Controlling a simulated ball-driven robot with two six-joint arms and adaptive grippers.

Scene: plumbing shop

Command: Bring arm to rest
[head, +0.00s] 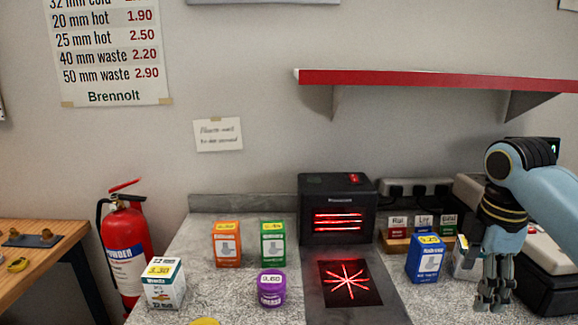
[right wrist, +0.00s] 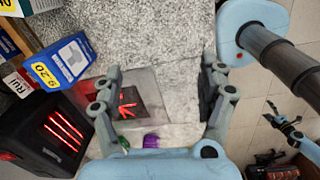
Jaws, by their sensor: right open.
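My right gripper (head: 494,298) hangs fingers down at the right of the counter, in front of a white box (head: 466,262) that it partly hides. The right arm comes in from the right edge of the head view. What looks like my left gripper (right wrist: 291,136) shows small at the right of the right wrist view, over the floor; its jaws are too small to judge.
A blue box (head: 427,258) stands left of the right gripper. A black scanner (head: 337,190) projects a red star on a dark plate. Orange (head: 227,244) and green (head: 273,243) boxes, a purple jar (head: 271,289) and a white box (head: 164,284) stand further left. A red-edged shelf (head: 430,79) hangs above.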

